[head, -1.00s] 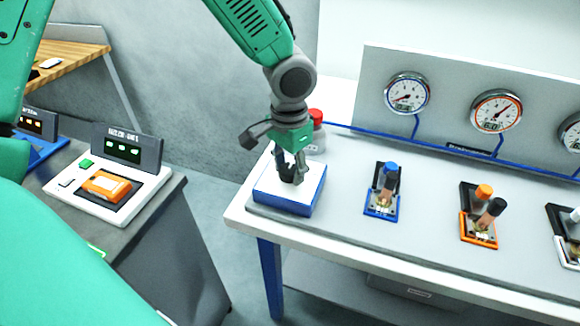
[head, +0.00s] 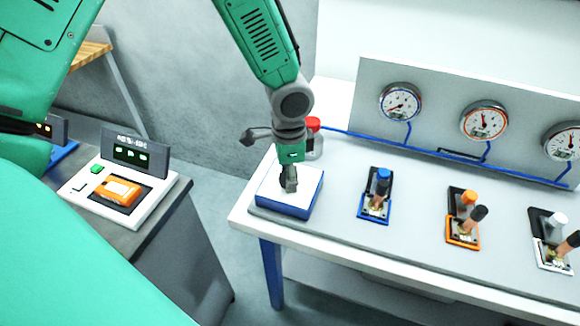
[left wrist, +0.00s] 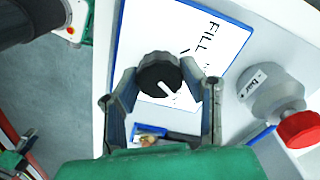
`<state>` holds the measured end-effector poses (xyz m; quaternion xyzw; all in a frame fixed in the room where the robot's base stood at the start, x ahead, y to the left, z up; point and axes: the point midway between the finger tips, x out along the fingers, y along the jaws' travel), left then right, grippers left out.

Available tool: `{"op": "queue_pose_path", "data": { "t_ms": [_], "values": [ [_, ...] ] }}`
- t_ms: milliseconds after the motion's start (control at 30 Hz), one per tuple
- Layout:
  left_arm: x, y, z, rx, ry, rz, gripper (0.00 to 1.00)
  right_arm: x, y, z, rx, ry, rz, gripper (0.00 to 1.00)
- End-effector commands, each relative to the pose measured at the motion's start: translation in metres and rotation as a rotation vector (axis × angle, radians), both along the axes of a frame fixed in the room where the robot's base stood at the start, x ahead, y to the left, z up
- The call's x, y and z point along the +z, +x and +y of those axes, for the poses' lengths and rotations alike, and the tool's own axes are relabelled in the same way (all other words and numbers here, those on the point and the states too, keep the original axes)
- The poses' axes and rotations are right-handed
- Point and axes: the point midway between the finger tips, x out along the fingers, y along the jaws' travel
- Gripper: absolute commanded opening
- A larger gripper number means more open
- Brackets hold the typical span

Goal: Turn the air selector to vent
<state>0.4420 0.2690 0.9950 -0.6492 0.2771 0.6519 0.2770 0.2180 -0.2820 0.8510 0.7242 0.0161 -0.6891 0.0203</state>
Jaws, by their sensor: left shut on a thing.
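The air selector is a blue box with a white top (head: 270,184) at the left end of the bench. Its black round knob (left wrist: 158,70) shows in the left wrist view, with a white pointer line toward the lower right of that picture. "FILL" is printed on the white face (left wrist: 205,45); other lettering is partly hidden and I cannot read it. My left gripper (head: 289,186) points down over the box and hides the knob in the head view. Its two fingers (left wrist: 160,84) are shut on the knob from both sides. My right gripper is not in view.
A red-capped grey fitting (head: 314,138) stands close behind the box. Blue (head: 375,207), orange (head: 463,230) and white (head: 553,252) lever valves stand to the right, below gauges (head: 484,121). A side counter holds a device with an orange part (head: 119,191).

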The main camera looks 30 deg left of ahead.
Motion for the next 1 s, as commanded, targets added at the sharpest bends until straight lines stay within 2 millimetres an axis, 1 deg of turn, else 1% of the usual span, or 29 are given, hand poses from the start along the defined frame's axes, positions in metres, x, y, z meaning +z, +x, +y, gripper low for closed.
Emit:
{"op": "queue_pose_path", "data": {
  "t_ms": [33,100,400,967,1000],
  "values": [
    [0.005,0.003,0.000,-0.031,0.000,-0.007,0.07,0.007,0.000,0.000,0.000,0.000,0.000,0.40],
    [0.005,0.003,0.000,-0.076,0.000,-0.008,0.07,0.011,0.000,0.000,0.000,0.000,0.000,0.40],
    [0.003,0.004,0.000,-0.201,0.000,-0.010,0.07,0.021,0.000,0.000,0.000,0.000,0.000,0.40],
    [0.003,0.005,0.000,-0.232,0.000,-0.013,0.07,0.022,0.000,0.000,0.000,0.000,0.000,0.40],
    [0.003,0.005,0.000,-0.232,0.000,-0.013,0.47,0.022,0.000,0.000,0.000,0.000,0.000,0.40]
  ]
}}
